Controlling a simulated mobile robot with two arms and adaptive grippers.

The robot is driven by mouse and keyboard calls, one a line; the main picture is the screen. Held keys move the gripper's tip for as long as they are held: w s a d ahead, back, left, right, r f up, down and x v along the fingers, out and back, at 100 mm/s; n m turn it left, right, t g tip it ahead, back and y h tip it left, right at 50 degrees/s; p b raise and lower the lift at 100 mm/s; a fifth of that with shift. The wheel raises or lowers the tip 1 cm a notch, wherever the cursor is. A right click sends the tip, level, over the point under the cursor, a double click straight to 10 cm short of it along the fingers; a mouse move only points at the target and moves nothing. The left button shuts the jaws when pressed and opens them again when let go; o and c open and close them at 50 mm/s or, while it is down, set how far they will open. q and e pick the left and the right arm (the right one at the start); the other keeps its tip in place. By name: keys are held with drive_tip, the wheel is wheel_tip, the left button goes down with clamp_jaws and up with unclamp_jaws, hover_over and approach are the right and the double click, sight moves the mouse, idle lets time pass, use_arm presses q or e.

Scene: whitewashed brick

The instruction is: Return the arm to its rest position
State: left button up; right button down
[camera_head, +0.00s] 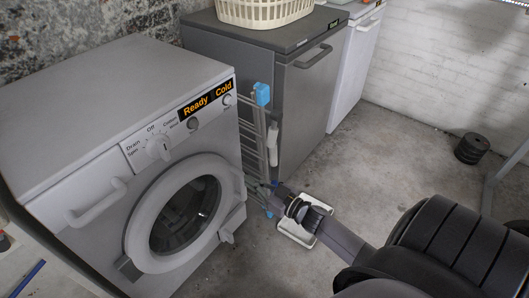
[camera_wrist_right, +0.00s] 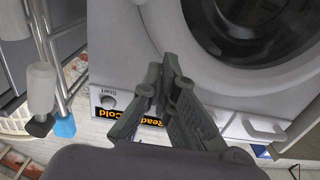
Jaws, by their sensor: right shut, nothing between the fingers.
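My right arm comes in from the lower right in the head view, and its gripper (camera_head: 270,196) points left at the front right side of the white washing machine (camera_head: 90,110). In the right wrist view the two dark fingers (camera_wrist_right: 165,75) are together with nothing between them. They show in front of the machine's face, with the round door (camera_head: 185,212) and the "Ready Cold" display (camera_wrist_right: 130,113) behind. I cannot tell whether the fingertips touch anything. My left gripper is not in view.
A metal drying rack (camera_head: 257,135) with blue corners stands between the washer and a grey appliance (camera_head: 307,105), close to my gripper. A laundry basket (camera_head: 262,12) sits on the grey appliance. Black discs (camera_head: 471,149) lie at the right. Concrete floor (camera_head: 375,160) is open between.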

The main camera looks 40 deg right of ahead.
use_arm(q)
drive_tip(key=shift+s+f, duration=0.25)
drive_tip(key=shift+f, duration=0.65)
use_arm(e)
drive_tip(key=shift+v, duration=2.1)
